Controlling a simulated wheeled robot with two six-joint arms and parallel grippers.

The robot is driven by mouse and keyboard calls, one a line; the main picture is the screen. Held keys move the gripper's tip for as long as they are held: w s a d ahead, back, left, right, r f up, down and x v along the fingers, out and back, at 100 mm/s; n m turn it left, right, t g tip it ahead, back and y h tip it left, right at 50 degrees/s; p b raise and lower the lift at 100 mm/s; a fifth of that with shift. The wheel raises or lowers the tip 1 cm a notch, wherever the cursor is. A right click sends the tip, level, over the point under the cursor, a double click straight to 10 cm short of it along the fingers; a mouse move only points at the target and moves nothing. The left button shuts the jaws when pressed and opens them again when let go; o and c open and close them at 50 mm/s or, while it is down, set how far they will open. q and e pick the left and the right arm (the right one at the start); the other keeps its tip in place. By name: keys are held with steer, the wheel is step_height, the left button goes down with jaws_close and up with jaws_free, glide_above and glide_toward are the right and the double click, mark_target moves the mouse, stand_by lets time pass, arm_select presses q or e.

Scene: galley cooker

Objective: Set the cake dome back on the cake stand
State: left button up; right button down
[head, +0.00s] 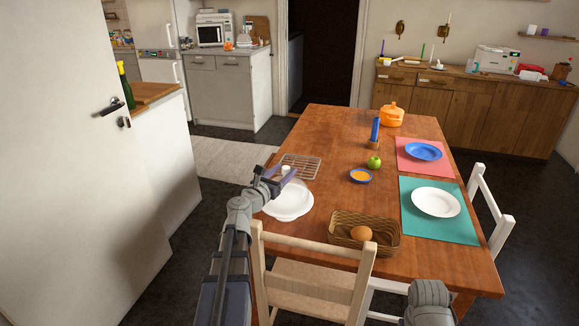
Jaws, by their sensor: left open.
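A white round piece (288,205) lies at the table's left edge. It looks like the cake stand or its dome, but I cannot tell which, and no separate second piece shows clearly. A small white knob-like part (286,169) shows by the fingers of my left gripper (280,179). I cannot tell whether it belongs to the dome. My left gripper is open, just above and behind the round piece, and partly hides it. My right gripper is out of view; only part of my right arm shows at the bottom.
A wire rack (300,166) lies behind my left gripper. The wooden table (325,195) also holds a bread basket (345,222), a small blue bowl (352,180), a green apple (374,162), an orange pot (391,117) and plates on mats. A chair (310,245) stands at the near edge.

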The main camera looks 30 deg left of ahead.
arm_select(q)
steer(key=s, duration=0.7)
stand_by(0.5)
